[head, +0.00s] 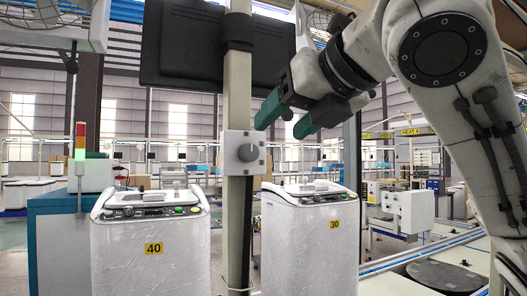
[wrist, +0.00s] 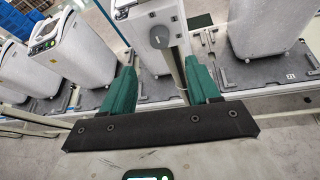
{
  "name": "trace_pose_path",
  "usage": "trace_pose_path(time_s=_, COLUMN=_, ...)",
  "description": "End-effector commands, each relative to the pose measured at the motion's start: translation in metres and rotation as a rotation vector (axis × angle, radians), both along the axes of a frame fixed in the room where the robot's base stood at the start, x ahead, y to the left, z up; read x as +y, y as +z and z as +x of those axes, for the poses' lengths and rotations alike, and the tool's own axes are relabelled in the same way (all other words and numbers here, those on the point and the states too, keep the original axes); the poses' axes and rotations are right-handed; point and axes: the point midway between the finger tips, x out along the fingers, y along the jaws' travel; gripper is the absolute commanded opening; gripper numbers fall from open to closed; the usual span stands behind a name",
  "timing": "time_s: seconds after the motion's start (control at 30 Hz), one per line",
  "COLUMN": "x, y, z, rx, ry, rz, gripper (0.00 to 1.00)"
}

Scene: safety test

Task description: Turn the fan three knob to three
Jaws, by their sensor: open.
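A round grey knob (head: 247,152) sits on the front of a white control box (head: 230,144) fixed to a pale upright post (head: 238,90). The knob also shows in the wrist view (wrist: 159,37), ahead of my fingertips and roughly between them. No readable label or setting shows on the box, so I cannot tell the knob's position. My gripper (head: 286,118) has two green fingers, spread apart with nothing between them. It is up and to the right of the knob, apart from it. In the wrist view, my gripper (wrist: 160,62) also shows open.
A black panel (head: 185,45) hangs behind the post. White washing machines marked 40 (head: 150,240) and 30 (head: 310,240) stand below on either side. Caged fans show at the top left (head: 62,16) and top right (head: 328,20). A signal light (head: 80,142) glows green at left.

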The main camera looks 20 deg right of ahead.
Motion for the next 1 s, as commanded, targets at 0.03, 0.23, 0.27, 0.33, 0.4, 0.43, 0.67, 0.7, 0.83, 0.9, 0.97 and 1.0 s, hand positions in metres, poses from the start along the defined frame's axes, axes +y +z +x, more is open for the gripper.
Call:
trace_pose_path(time_s=0.03, x=0.000, y=-0.002, z=0.006, rx=0.004, ry=0.000, rz=0.002, gripper=0.61)
trace_pose_path(time_s=0.23, x=0.005, y=-0.015, z=0.038, rx=0.005, ry=0.000, rz=0.005, gripper=0.61)
trace_pose_path(time_s=0.27, x=0.006, y=-0.017, z=0.043, rx=0.004, ry=0.000, rz=0.005, gripper=0.61)
trace_pose_path(time_s=0.33, x=0.007, y=-0.021, z=0.055, rx=0.006, ry=-0.001, rz=0.006, gripper=0.61)
trace_pose_path(time_s=0.4, x=0.008, y=-0.026, z=0.065, rx=0.005, ry=-0.001, rz=0.006, gripper=0.61)
trace_pose_path(time_s=0.43, x=0.009, y=-0.028, z=0.069, rx=0.004, ry=-0.002, rz=0.005, gripper=0.61)
trace_pose_path(time_s=0.67, x=0.012, y=-0.036, z=0.090, rx=0.001, ry=-0.001, rz=0.005, gripper=0.61)
trace_pose_path(time_s=0.7, x=0.012, y=-0.037, z=0.091, rx=0.001, ry=0.000, rz=0.004, gripper=0.61)
trace_pose_path(time_s=0.83, x=0.012, y=-0.039, z=0.093, rx=0.000, ry=-0.001, rz=0.004, gripper=0.61)
trace_pose_path(time_s=0.9, x=0.012, y=-0.039, z=0.093, rx=0.000, ry=-0.001, rz=0.004, gripper=0.61)
trace_pose_path(time_s=0.97, x=0.012, y=-0.039, z=0.093, rx=0.000, ry=-0.001, rz=0.004, gripper=0.61)
trace_pose_path(time_s=1.0, x=0.012, y=-0.039, z=0.093, rx=0.000, ry=-0.001, rz=0.005, gripper=0.61)
